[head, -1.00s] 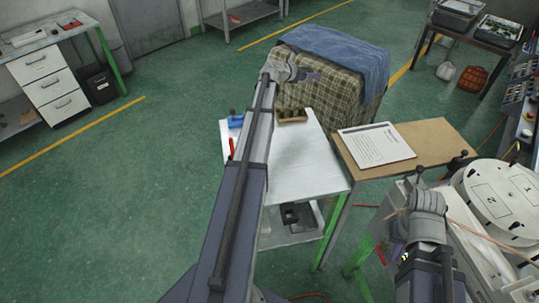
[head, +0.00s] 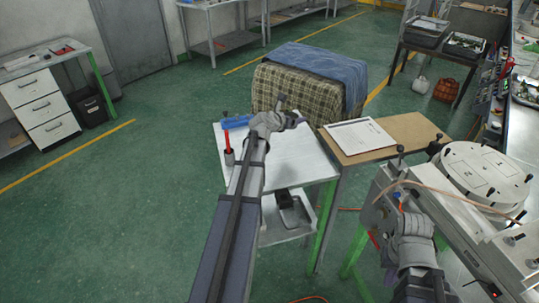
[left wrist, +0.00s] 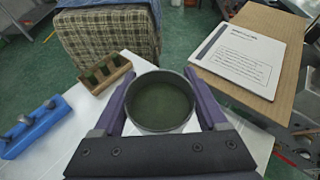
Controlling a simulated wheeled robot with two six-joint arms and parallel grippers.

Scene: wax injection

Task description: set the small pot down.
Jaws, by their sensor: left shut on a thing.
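The small pot (left wrist: 161,103) is round, grey-rimmed and dark green inside. In the left wrist view it sits upright between the two purple fingers of my left gripper (left wrist: 160,88), which is shut on it. In the head view my left gripper (head: 288,118) is over the far part of the white table (head: 305,165); the pot is hard to make out there. I cannot tell whether the pot touches the tabletop. My right arm is at the lower right of the head view, by the white machine (head: 382,205); its fingers are not clear.
A blue holder (left wrist: 35,126) and a wooden block with slots (left wrist: 106,76) lie left of the pot. A red-handled tool in a dark cup (head: 229,157) stands at the table's left edge. A paper (head: 358,135) lies on the wooden-topped table (head: 408,130). A plaid-covered box (head: 300,90) stands behind.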

